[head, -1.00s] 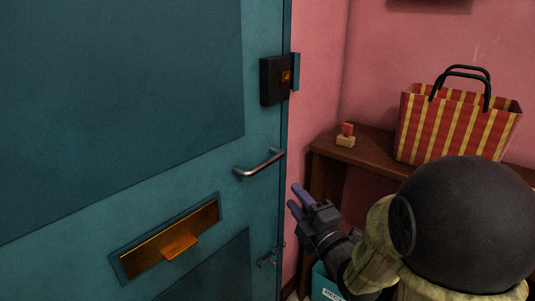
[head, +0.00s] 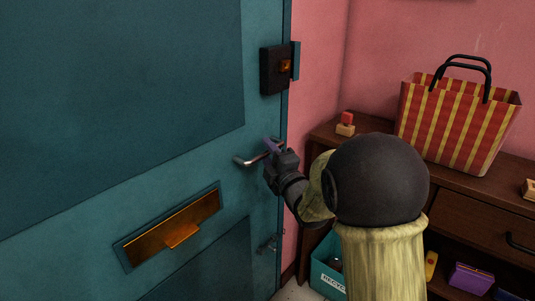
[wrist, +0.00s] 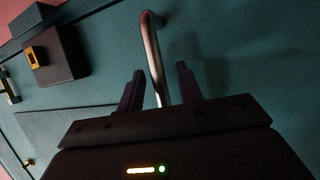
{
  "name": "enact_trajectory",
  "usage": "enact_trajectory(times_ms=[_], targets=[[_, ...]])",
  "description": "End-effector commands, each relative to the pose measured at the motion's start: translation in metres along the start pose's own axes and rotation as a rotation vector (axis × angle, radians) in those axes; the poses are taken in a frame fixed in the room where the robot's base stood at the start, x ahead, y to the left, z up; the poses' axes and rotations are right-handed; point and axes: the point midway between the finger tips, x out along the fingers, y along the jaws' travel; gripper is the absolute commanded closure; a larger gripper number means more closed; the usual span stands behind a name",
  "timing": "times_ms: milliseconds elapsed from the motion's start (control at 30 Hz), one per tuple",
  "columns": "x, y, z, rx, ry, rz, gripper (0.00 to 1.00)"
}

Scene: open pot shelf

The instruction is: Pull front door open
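The teal front door (head: 120,110) fills the left of the head view and looks shut against its frame. Its silver bar handle (head: 247,160) sticks out near the right edge; its right part is hidden by my gripper in the head view. My gripper (head: 272,148) is at the handle. In the wrist view the handle (wrist: 154,60) runs between the two purple fingers of my gripper (wrist: 160,88). The fingers are apart, with a gap visible on each side of the bar, wider on the right.
A black lock box (head: 275,70) sits above the handle and a brass letter slot (head: 170,230) below it. A wooden shelf unit (head: 465,215) with a striped bag (head: 455,125) stands at the right. A teal recycling bin (head: 326,280) is on the floor beside it.

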Motion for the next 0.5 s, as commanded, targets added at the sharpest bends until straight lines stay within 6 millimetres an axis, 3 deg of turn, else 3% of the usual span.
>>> enact_trajectory(times_ms=[300, 500], targets=[[0.0029, -0.0001, -0.0002, 0.000, 0.000, -0.001, 0.64], [0.0027, -0.0001, -0.0001, 0.000, 0.000, -0.001, 1.00]])
